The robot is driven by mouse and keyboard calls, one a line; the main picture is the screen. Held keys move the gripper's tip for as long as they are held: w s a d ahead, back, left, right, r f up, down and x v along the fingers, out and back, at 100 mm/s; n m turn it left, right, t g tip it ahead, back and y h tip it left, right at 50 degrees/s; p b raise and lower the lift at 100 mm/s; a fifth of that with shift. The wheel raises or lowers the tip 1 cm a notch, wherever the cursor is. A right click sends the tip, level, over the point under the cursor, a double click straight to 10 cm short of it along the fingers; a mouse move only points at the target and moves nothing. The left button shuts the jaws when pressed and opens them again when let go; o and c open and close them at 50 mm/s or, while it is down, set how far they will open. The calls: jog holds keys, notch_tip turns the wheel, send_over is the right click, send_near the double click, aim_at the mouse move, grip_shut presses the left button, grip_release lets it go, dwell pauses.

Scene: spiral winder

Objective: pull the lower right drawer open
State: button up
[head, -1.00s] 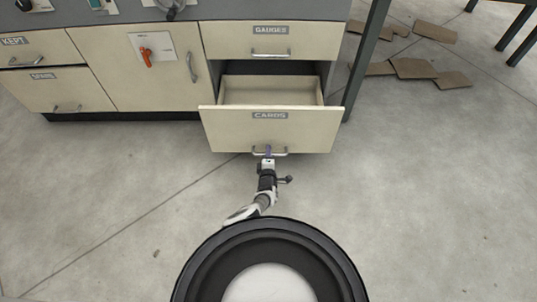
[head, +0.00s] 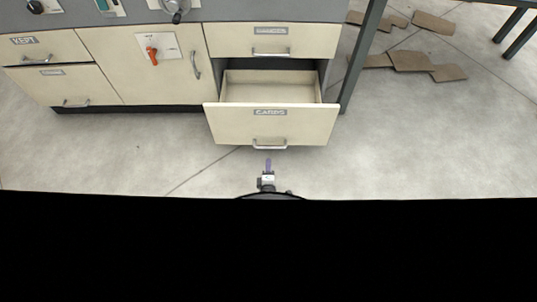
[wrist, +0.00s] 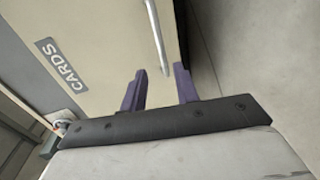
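The lower right drawer (head: 232,124), labelled CARDS, stands well out from the cabinet, and its empty-looking inside (head: 268,82) shows. Its bar handle (head: 270,146) is low on its front. My gripper (head: 268,165) is in front of the drawer, apart from the handle, with a visible gap. In the wrist view, the two purple fingers of my gripper (wrist: 160,88) are spread with nothing between them. The handle (wrist: 158,38) lies beyond the fingertips, and the CARDS label (wrist: 62,65) is at the left.
The closed GAUGES drawer (head: 230,40) is above. A cupboard door with an orange switch (head: 152,56) and two more drawers are at the left. A dark table leg (head: 362,60) stands right of the drawer. Cardboard pieces (head: 412,61) lie on the floor. The black area below hides the near floor.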

jog(key=shift+p+v, duration=0.35)
jog(key=shift+v, duration=0.75)
jog(key=shift+f, duration=0.1)
